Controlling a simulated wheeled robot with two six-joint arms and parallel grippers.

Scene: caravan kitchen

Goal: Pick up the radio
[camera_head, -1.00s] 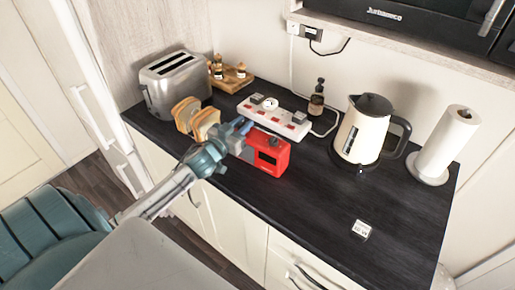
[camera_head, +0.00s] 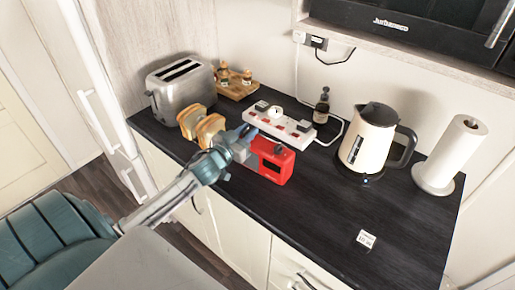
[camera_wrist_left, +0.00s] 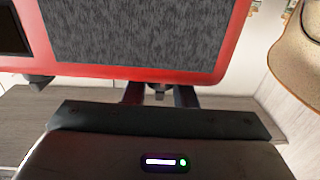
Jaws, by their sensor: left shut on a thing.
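The red radio (camera_head: 273,163) is near the front edge of the dark worktop in the head view. My left gripper (camera_head: 246,142) comes in from the left and is shut on the radio's left end. I cannot tell whether the radio touches the worktop. In the left wrist view the radio (camera_wrist_left: 135,38) fills the upper part, with its grey speaker face and red rim close to the fingers (camera_wrist_left: 160,95). The fingertips are partly hidden there. My right gripper is not in view.
Bread slices (camera_head: 207,128) stand close beside my left gripper, before a toaster (camera_head: 183,90). A white power strip (camera_head: 280,126) lies behind the radio. A kettle (camera_head: 367,143), a paper roll (camera_head: 452,155) and a small white block (camera_head: 366,239) are to the right. The worktop's front right is mostly clear.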

